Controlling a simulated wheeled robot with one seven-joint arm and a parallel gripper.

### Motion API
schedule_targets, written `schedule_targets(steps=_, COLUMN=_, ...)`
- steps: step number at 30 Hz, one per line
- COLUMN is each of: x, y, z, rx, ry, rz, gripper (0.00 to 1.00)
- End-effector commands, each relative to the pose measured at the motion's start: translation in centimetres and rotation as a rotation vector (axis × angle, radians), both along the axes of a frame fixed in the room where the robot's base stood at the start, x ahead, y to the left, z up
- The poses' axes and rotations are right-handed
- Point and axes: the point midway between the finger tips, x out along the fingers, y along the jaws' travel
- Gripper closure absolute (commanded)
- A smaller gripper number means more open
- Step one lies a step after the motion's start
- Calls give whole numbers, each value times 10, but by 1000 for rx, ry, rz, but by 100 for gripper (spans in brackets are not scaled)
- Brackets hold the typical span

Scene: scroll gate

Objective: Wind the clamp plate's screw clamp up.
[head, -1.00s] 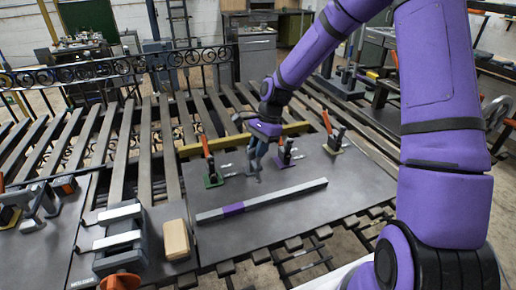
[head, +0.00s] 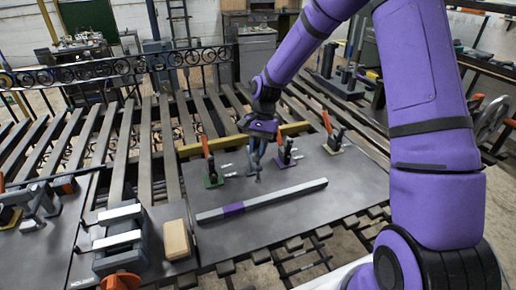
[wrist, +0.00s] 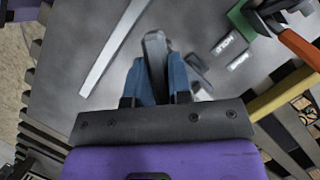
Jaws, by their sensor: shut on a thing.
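My gripper (head: 257,158) is over the grey clamp plate (head: 345,187), between the green-based and purple-based toggle clamps. In the wrist view its blue fingers (wrist: 164,82) are shut on a grey, blunt-ended part, which looks like the handle of the screw clamp (wrist: 155,45). The rest of that clamp is mostly hidden by the fingers; small grey pieces show just to their right. The green-based clamp (head: 210,165) with an orange handle stands left of my gripper. The purple-based clamp (head: 284,153) stands close on its right.
A grey bar (head: 285,196) with a purple band lies on the plate in front of my gripper. A yellow-based clamp (head: 333,142) stands farther right. A yellow rail (head: 290,130) runs behind. A tan block (head: 176,239) and a grey fixture (head: 118,243) stand at the left.

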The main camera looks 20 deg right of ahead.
Motion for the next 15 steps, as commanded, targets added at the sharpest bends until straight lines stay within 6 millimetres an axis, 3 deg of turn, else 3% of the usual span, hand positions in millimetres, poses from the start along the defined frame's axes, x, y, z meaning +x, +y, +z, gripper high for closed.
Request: schedule_targets(steps=15, x=1, y=0, z=0, rx=-2, ry=-2, rz=490, gripper=100)
